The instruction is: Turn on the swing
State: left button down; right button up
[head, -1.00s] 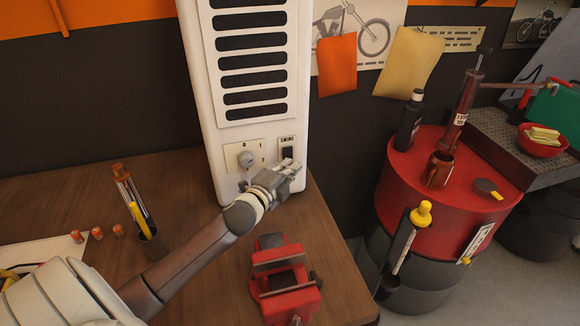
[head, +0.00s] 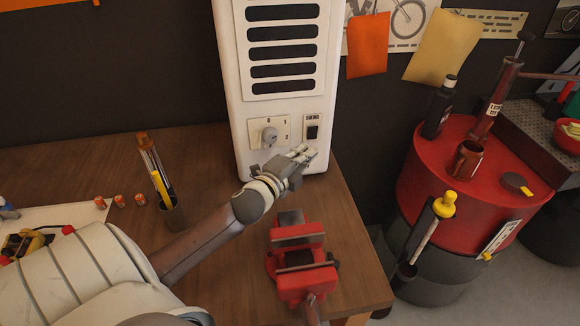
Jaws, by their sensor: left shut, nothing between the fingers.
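The white unit (head: 232,90) with dark slots stands upright at the back of the wooden bench. On its lower front is a dark rocker switch (head: 312,127) labelled SWING. Left of it is a round knob (head: 269,136) on a plate marked with numbers. My left gripper (head: 306,153) is shut and empty, just below the swing switch and close to the unit's front. I cannot tell whether it touches the unit. The switch is fully visible, but its on or off position is too small to tell. My right gripper is not in view.
A red vise (head: 300,283) sits on the bench (head: 350,270) right of my left arm. A pen cup (head: 169,214) and several small orange cylinders (head: 119,201) are to the left. A red drum (head: 430,180) with bottle and cans stands on the right.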

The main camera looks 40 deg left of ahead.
pick_arm(q)
jog(key=s, duration=0.8)
jog(key=shift+d+r, duration=0.15)
jog(key=shift+d, duration=0.2)
